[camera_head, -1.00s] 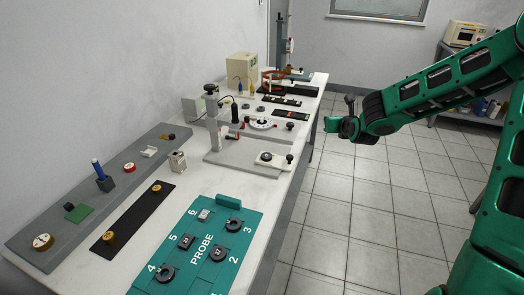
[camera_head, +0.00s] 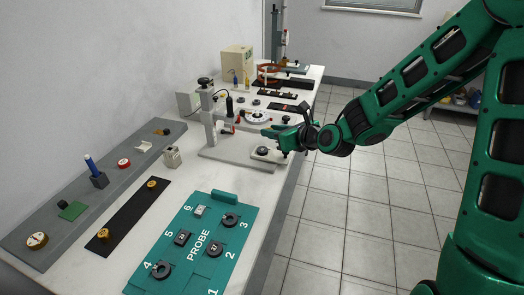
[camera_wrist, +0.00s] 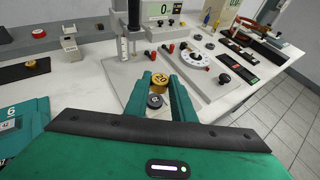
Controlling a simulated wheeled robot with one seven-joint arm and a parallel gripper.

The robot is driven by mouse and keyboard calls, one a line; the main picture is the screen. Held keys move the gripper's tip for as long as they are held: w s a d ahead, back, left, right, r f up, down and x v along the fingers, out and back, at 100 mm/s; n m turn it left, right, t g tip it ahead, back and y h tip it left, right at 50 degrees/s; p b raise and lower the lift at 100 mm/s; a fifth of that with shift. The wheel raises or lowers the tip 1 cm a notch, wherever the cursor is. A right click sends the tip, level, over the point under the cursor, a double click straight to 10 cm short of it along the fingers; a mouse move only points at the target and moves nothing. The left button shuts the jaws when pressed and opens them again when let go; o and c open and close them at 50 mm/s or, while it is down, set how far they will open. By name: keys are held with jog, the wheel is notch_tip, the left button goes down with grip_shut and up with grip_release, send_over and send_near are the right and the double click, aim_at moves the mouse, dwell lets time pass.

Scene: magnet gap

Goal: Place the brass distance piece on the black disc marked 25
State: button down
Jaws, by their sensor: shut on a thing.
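My gripper (camera_wrist: 161,82) is shut on the brass distance piece (camera_wrist: 159,77), a small round brass piece between the fingertips in the wrist view. In the head view my gripper (camera_head: 268,133) is over the bench's right edge, by the stand. A black disc (camera_wrist: 155,101) shows between the fingers, below the brass piece in the wrist view; its marking is too small to read surely. In the head view a black disc (camera_head: 262,150) sits on a pale plate (camera_head: 277,158) at the stand's front, just below my fingers. I cannot tell the height gap.
The stand's column (camera_head: 207,115) and red-tipped parts (camera_head: 226,128) are close left of my fingers. A dial (camera_wrist: 194,58) lies beyond. A teal PROBE board (camera_head: 220,270) with several pieces and a black strip (camera_head: 128,211) with two brass pieces lie nearer. The floor at right is clear.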

jog(key=s+a+r+n+g+y, duration=0.2)
jog(key=s+a+r, duration=0.1)
jog(key=s+a, duration=0.4)
send_over(267, 151)
notch_tip(267, 151, down, 7)
jog(key=shift+a, duration=0.15)
jog(key=shift+f, duration=2.1)
jog(key=c, duration=1.5)
grip_release()
jog(key=v, duration=1.2)
